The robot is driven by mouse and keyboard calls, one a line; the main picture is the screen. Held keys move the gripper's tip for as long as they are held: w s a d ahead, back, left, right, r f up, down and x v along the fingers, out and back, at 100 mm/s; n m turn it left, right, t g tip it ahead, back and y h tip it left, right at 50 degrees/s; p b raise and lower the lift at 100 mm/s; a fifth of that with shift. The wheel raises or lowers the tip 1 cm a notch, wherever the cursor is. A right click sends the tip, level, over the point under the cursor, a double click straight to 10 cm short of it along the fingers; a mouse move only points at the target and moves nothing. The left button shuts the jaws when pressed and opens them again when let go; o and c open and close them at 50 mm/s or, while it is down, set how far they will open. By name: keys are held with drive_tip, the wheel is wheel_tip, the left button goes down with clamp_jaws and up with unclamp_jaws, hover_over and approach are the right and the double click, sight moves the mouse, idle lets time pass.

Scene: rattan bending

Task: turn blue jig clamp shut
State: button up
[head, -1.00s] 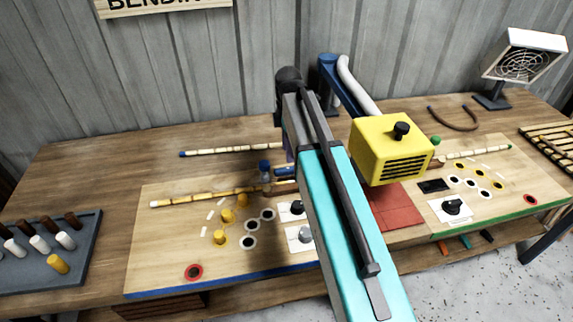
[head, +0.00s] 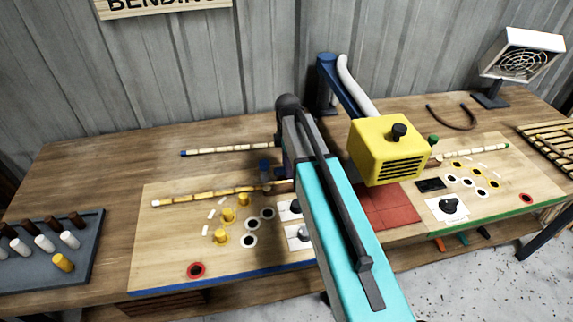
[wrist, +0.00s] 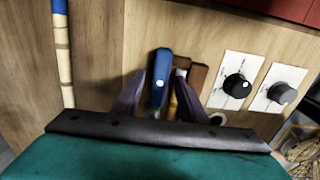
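The blue jig clamp (head: 264,166) stands at the back of the left bending board (head: 165,230), just left of my arm's end in the head view. In the wrist view its blue handle (wrist: 158,85), with a white dot, points up between my fingers. My gripper (wrist: 160,88) is open, with dark fingers on both sides of the handle and a visible gap at least on the left. Brown blocks and a yellowish rod (wrist: 178,95) sit close beside the handle, near the right finger. The fingertips are hidden behind my arm in the head view.
A rattan pole (head: 220,192) lies on the left board, near yellow pegs (head: 228,215). Two black knobs on white plates (wrist: 236,87) are right of the clamp. A yellow heater box (head: 385,152) hangs over a red pad (head: 385,208) at right. A peg tray (head: 45,260) is at left.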

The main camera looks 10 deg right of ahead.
clamp_jaws()
drive_tip(key=shift+a, duration=0.15)
